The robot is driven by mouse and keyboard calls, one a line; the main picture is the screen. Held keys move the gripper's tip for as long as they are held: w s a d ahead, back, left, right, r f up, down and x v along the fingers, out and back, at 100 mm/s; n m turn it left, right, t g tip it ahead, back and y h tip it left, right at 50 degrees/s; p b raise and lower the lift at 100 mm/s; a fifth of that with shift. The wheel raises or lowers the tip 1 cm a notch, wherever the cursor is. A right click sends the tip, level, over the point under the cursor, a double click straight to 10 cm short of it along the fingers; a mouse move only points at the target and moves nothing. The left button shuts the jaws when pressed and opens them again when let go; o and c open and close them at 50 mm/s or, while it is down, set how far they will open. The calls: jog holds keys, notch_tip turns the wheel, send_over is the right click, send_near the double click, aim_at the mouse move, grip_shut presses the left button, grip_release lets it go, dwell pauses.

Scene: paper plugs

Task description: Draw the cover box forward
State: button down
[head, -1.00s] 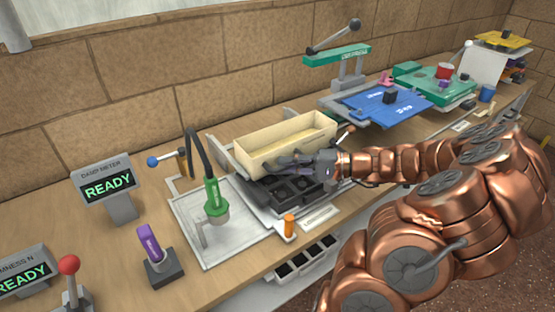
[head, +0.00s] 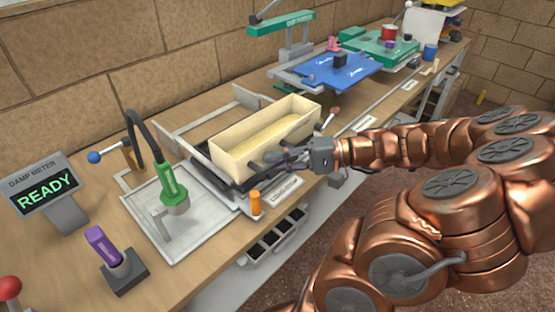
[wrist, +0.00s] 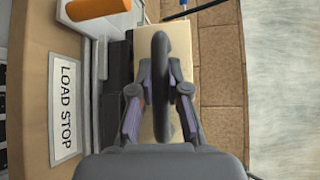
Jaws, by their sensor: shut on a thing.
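The cover box (head: 232,155) is a long cream open-topped box on the rail frame at the middle of the bench. Dark mounts on its front side carry a dark grey bar handle (wrist: 161,60). My gripper (head: 285,158) is at the box's front side, shut on this handle. In the wrist view, the fingers of my gripper (wrist: 160,100) are on both sides of the bar, with the cream box wall (wrist: 180,45) behind it. The box sits over the black tray (head: 236,190), most of which it hides.
A "LOAD STOP" label (wrist: 65,108) is on the bench front edge. A green lamp-like tool (head: 174,185) hangs over a grey plate at left. Bare rail frame (head: 190,118) lies behind the box.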

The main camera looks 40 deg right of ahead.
jog(key=c, duration=1.1)
grip_release()
jog(key=shift+c, duration=0.2)
jog(key=v, duration=1.2)
jog(key=shift+f, duration=0.1)
